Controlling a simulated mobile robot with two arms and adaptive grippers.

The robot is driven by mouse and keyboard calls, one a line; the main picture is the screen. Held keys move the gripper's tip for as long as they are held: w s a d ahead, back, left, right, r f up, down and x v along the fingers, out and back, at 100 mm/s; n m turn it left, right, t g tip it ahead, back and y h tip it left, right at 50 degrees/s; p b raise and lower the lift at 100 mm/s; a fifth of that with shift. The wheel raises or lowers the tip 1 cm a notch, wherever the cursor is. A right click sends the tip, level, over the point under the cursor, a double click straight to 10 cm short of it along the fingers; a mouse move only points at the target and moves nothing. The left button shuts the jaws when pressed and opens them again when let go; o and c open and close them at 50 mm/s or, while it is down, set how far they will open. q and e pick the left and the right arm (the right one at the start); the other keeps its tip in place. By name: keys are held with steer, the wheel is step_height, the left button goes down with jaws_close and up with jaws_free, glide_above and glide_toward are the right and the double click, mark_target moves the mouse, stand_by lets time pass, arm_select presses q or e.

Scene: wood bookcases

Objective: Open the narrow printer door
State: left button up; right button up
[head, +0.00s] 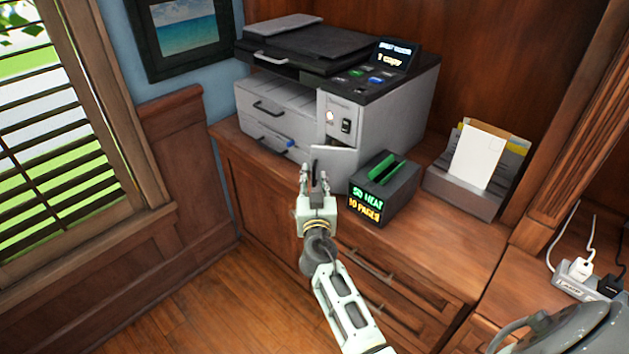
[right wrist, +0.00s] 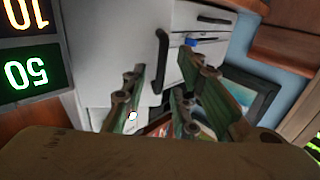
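The printer (head: 380,120) stands on the wooden cabinet top. Its narrow door (head: 336,164) is the light panel low on the front, below the power switch; I cannot tell surely whether it is ajar. The dark door handle (head: 314,166) is partly hidden by my gripper; it shows clearly as a black bar in the right wrist view (right wrist: 161,62). My right gripper (head: 314,176) is open and empty, in front of the door at its handle side. In the right wrist view its fingers (right wrist: 165,95) are apart, with the handle beyond them. My left gripper is not in view.
A dark box with lit text (head: 385,188) stands close to the right of the door. A letter holder (head: 468,178) is farther right. Wide printer drawers (head: 275,115) lie left of the door. Cabinet drawers (head: 385,285) are below; open floor lies left.

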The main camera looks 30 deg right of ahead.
steer(key=shift+c, duration=0.6)
jaws_close()
steer(key=shift+s, duration=0.15)
steer(key=shift+s+r+n+t+y+p, duration=0.15)
steer(key=shift+s+n+t+y+p, duration=0.45)
steer(key=shift+s+n+y+p, duration=0.65)
steer(key=s+d+n+y+p, duration=0.3)
steer(key=s+n+y, duration=0.3)
steer(key=y, duration=0.5)
steer(key=shift+s+p, duration=0.55)
steer(key=shift+p, duration=0.2)
steer(key=shift+d, duration=0.1)
